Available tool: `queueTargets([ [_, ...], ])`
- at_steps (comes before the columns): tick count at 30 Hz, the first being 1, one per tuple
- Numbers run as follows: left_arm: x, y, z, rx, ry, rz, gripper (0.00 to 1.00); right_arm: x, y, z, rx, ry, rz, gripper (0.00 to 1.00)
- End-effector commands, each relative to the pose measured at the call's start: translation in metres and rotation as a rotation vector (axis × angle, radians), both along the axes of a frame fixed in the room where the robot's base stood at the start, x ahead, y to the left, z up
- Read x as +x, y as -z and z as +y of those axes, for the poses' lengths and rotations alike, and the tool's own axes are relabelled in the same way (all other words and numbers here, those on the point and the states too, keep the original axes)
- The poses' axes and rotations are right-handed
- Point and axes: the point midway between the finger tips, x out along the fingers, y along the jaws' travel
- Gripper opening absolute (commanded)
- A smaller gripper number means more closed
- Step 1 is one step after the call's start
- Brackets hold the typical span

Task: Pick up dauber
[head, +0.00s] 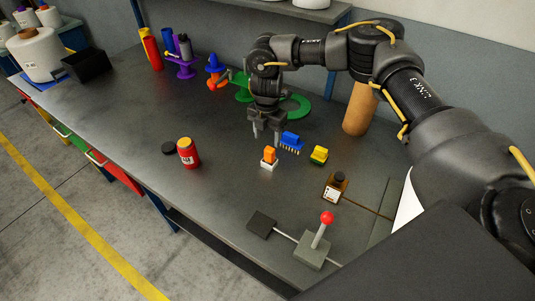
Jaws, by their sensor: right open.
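A small orange-handled piece with a white base (269,158) stands upright on the grey table; I take it for the dauber, but cannot be sure. My right gripper (265,135) points down, open and empty, above and slightly behind this piece and apart from it. A blue brush (291,142) lies close to its right. My left gripper is not in view.
A tan cone (359,109) stands behind. The table's left middle is clear.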

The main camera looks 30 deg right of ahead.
Motion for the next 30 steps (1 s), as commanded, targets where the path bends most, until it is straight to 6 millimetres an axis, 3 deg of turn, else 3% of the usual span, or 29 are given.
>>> queueTargets([
  [3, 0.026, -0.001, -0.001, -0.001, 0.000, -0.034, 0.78, 0.000, 0.002, -0.002, -0.001, 0.003, 0.001, 0.56],
  [6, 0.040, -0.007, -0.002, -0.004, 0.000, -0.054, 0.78, 0.000, 0.006, -0.002, -0.001, 0.003, 0.002, 0.56],
  [15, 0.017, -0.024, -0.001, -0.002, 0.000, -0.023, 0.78, 0.000, 0.047, -0.003, -0.001, 0.004, 0.002, 0.56],
  [24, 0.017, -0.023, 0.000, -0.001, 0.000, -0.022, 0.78, 0.000, 0.054, -0.004, 0.000, 0.004, -0.001, 0.56],
  [30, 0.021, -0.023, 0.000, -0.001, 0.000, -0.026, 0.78, 0.000, 0.053, -0.004, 0.000, 0.004, -0.001, 0.32],
])
